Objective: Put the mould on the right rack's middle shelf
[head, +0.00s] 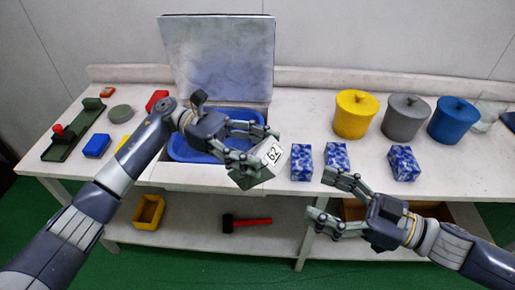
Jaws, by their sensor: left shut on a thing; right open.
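My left gripper (260,151) is shut on a grey-green block, which appears to be the mould (254,176). The block is tilted, with a white label reading 62 on one face. It is held over the front part of the table, right of the blue tub. The fingers hide part of it. My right gripper (321,199) is open and empty in front of the table's front edge, to the right of the mould. I cannot make out a rack in this view.
Three blue-and-white blocks (301,162) stand near the mould. Behind are yellow (355,114), grey (404,118) and blue (452,120) lidded pots. A blue tub (180,150) sits before a large grey panel (218,55). A hammer (250,222) and yellow bin (148,212) lie on the lower shelf.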

